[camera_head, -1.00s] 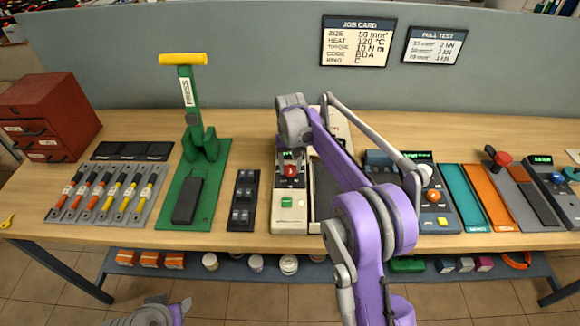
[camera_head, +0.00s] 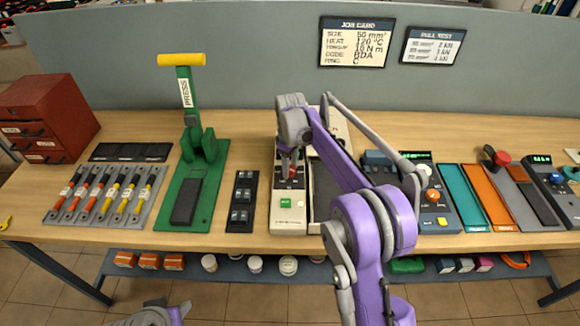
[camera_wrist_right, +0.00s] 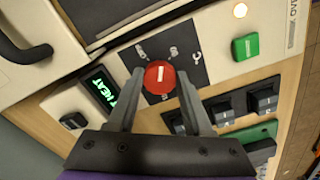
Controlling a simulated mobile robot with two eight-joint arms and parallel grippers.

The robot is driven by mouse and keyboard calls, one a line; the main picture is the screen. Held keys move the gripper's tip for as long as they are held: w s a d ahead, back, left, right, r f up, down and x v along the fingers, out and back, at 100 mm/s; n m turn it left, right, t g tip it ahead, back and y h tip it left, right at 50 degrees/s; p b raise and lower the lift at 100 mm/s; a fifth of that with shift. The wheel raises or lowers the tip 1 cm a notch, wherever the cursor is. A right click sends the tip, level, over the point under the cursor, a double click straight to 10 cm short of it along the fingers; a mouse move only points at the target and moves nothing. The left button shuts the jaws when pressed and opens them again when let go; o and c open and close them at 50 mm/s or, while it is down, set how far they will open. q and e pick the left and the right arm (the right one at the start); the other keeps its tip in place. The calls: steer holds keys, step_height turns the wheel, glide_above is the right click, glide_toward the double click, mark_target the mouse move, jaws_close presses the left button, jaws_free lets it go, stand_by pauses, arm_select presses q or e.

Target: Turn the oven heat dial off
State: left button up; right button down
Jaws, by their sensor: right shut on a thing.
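The oven is the cream unit (camera_head: 289,222) at the middle of the bench. Its red heat dial (camera_wrist_right: 158,79) sits on a dark panel with white marks; its white pointer line stands about upright in the right wrist view. My right gripper (camera_wrist_right: 161,83) has its fingers on either side of the dial and is shut on it. In the head view this gripper (camera_head: 289,171) comes down over the panel and mostly hides the dial.
A green button (camera_wrist_right: 245,48) and lit lamp (camera_wrist_right: 240,10) are on the oven front. A black switch block (camera_head: 242,202) stands close left of the oven, then the green press (camera_head: 212,212). A control box with an orange knob (camera_head: 433,196) stands right. The bench front edge is clear.

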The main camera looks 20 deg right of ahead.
steer(key=n, duration=0.4)
steer(key=shift+w+n, duration=0.1)
steer(key=shift+n, duration=2.2)
steer(key=shift+c, duration=1.5)
jaws_free()
steer(key=shift+r, duration=0.1)
step_height(320, 180, up, 11)
steer(key=shift+f+p, duration=0.2)
steer(key=shift+p, duration=0.2)
